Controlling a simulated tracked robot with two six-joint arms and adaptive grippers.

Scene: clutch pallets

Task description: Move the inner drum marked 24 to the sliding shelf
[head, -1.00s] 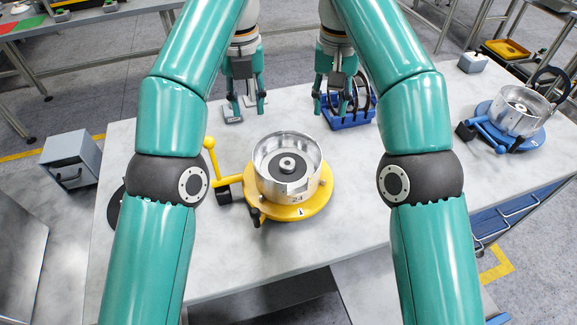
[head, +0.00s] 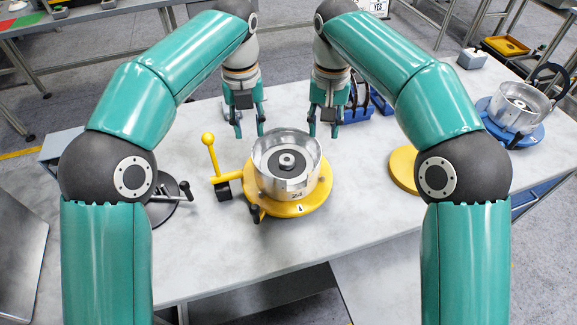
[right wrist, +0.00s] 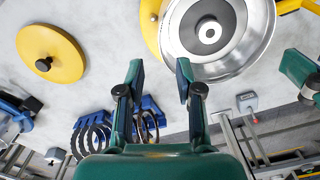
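The inner drum marked 24 (head: 297,186) is a silver metal cup with a dark hub, sitting upright on a yellow round pallet (head: 300,208) marked A. The drum also shows in the right wrist view (right wrist: 243,45). My left gripper (head: 249,130) is open and empty, just behind the drum's left side. My right gripper (head: 323,130) is open and empty, behind the drum's right side; in the right wrist view its fingers (right wrist: 160,75) are apart, short of the drum. Neither visibly touches the drum. I cannot identify the sliding shelf with certainty.
A yellow lever (head: 210,155) stands left of the pallet. A yellow disc (head: 402,168) lies to the right, partly behind my arm. A blue rack (head: 378,103) with dark rings is behind. A blue pallet (head: 520,133) holds another drum at right. A black stand (head: 165,205) is at left.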

